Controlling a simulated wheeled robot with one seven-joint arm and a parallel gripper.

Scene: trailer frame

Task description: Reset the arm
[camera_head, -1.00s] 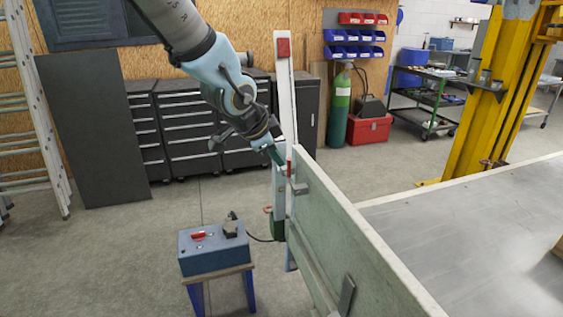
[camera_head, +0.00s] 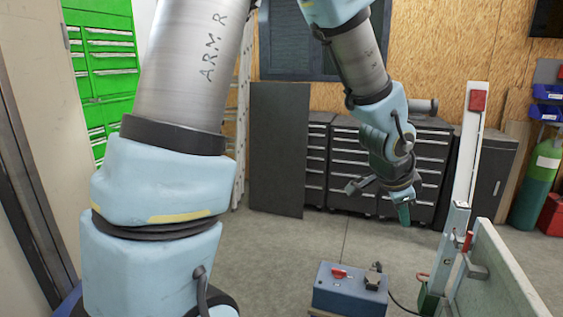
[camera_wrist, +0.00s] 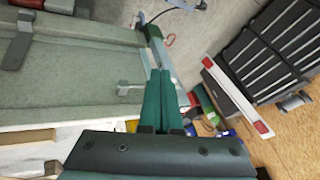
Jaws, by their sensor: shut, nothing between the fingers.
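My arm reaches across the head view from the left. My gripper (camera_head: 404,213) hangs at its end, pointing down, left of the white post with a red top. It is apart from the post and the trailer side panel. In the wrist view, the two green fingers of my gripper (camera_wrist: 161,78) lie together and hold nothing. The pale green trailer side panel (camera_wrist: 60,75) shows there behind and left of the fingers. It also shows at the lower right of the head view (camera_head: 500,280).
The white post (camera_head: 468,140) stands at the panel's end. A blue box (camera_head: 345,290) with a red switch and a cable sits low below my gripper. Dark drawer cabinets (camera_head: 345,165) and a dark board (camera_head: 278,150) line the back wall. Open floor lies between.

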